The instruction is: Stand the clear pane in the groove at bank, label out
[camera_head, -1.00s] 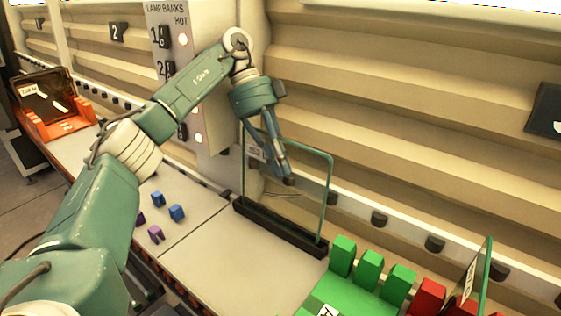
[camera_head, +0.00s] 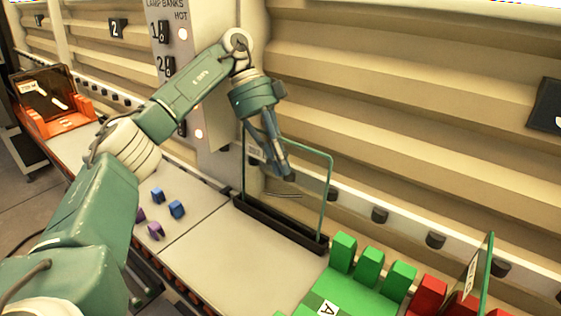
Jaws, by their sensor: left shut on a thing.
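The clear pane (camera_head: 312,190), with a thin green edge, stands upright at the long black grooved strip (camera_head: 290,229). Its lower edge meets the strip; I cannot tell how deeply it sits. A pale label (camera_head: 254,153) shows near its upper left, partly behind my gripper; I cannot tell which way it faces. My left gripper (camera_head: 283,172) comes down from above and is shut on the pane, its fingers over the pane's upper middle. My right gripper is not in view.
Green blocks (camera_head: 369,266) and red blocks (camera_head: 428,297) stand at lower right, with another glass pane (camera_head: 478,275) there. An orange rack (camera_head: 62,122) holds a dark pane at far left. Small blue (camera_head: 177,209) and purple pieces lie on the bench. The bench before the strip (camera_head: 235,265) is clear.

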